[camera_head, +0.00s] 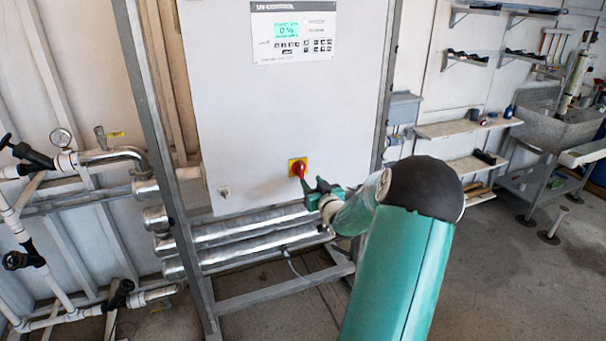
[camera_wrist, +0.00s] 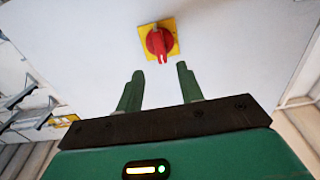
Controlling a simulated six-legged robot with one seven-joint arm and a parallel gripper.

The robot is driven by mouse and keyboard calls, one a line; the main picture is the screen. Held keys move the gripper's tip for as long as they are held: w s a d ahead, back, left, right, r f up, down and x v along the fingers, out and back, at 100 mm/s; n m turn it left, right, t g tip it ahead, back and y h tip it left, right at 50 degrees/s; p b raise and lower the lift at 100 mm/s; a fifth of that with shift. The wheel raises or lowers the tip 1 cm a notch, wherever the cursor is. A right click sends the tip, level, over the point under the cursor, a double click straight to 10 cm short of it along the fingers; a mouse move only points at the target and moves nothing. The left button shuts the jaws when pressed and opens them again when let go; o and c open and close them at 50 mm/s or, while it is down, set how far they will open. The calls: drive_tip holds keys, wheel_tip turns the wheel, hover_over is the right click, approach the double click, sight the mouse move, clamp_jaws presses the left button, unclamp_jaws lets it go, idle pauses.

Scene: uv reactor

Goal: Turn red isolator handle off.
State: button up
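The red isolator handle (camera_head: 298,168) sits on a yellow square plate (camera_head: 292,162) low on the front of the white cabinet. In the wrist view the red handle (camera_wrist: 157,42) shows on its yellow plate (camera_wrist: 172,27), with its grip pointing down toward my fingers. My gripper (camera_head: 311,187) is just right of and below the handle in the head view. In the wrist view my gripper (camera_wrist: 159,74) has its two green fingers apart with nothing between them. The handle lies beyond the fingertips, roughly in line with the gap. They look apart from it.
The white cabinet (camera_head: 240,110) has a control panel (camera_head: 293,33) above and stands in a grey metal frame. Silvery pipes (camera_head: 250,228) run below it. Pipes with black valves (camera_head: 30,155) are at left. Shelves and a sink (camera_head: 545,125) stand at right, with open floor between.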

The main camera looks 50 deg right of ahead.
sight(302, 170)
drive_tip(key=x, duration=0.7)
drive_tip(key=shift+w+d, duration=0.1)
drive_tip(key=shift+w, duration=0.2)
clamp_jaws()
